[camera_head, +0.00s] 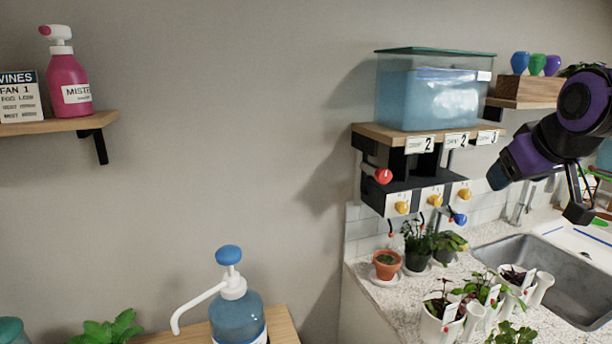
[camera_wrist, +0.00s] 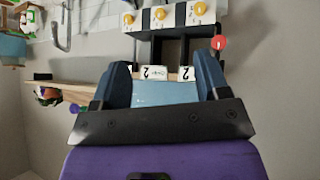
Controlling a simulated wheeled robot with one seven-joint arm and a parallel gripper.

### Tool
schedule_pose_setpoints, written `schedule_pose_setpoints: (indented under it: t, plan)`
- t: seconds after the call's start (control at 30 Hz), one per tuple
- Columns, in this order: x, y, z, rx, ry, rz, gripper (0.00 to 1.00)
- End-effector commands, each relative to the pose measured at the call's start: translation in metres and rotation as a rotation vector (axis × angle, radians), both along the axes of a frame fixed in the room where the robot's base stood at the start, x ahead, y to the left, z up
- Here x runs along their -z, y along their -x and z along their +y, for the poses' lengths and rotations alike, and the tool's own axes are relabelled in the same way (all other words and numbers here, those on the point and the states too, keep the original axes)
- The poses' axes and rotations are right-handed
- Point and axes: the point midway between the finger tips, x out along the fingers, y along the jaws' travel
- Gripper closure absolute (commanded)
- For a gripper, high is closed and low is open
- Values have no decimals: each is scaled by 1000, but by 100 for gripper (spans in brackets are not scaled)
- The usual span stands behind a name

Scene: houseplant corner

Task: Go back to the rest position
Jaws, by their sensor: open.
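My arm reaches in from the right edge of the head view, with my gripper (camera_head: 540,190) raised above the sink side of the counter, right of the wall shelf. In the wrist view, my gripper (camera_wrist: 165,88) shows two blue fingers spread wide apart. Nothing is held between the fingers. Behind the gap are the shelf's number cards (camera_wrist: 153,73) and the blue water tank (camera_wrist: 165,95), seen upside down. In the head view the same water tank (camera_head: 435,92) stands on the wall shelf. The gripper appears clear of the shelf, though the exact distance cannot be told.
A valve panel with yellow knobs (camera_head: 402,207) and a red knob (camera_head: 383,176) hangs under the shelf (camera_head: 405,138). Potted plants (camera_head: 387,262) stand on the counter by the sink (camera_head: 560,270). A pump bottle (camera_head: 237,312) stands lower centre. A pink spray bottle (camera_head: 68,80) is upper left.

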Motion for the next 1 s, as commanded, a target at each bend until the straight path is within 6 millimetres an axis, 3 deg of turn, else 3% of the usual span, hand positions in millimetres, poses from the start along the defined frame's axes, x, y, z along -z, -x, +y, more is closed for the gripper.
schedule_pose_setpoints:
  t: [0.03, 0.2, 0.4, 0.6, 1.0]
  plan:
    - [-1, 21, 8, 5, -21, 22, 31]
    - [5, 89, 29, 45, -94, 132, 31]
    - [17, 150, 43, 89, -141, 235, 31]
    - [24, 173, 48, 111, -158, 277, 31]
    - [24, 174, 48, 112, -158, 280, 31]
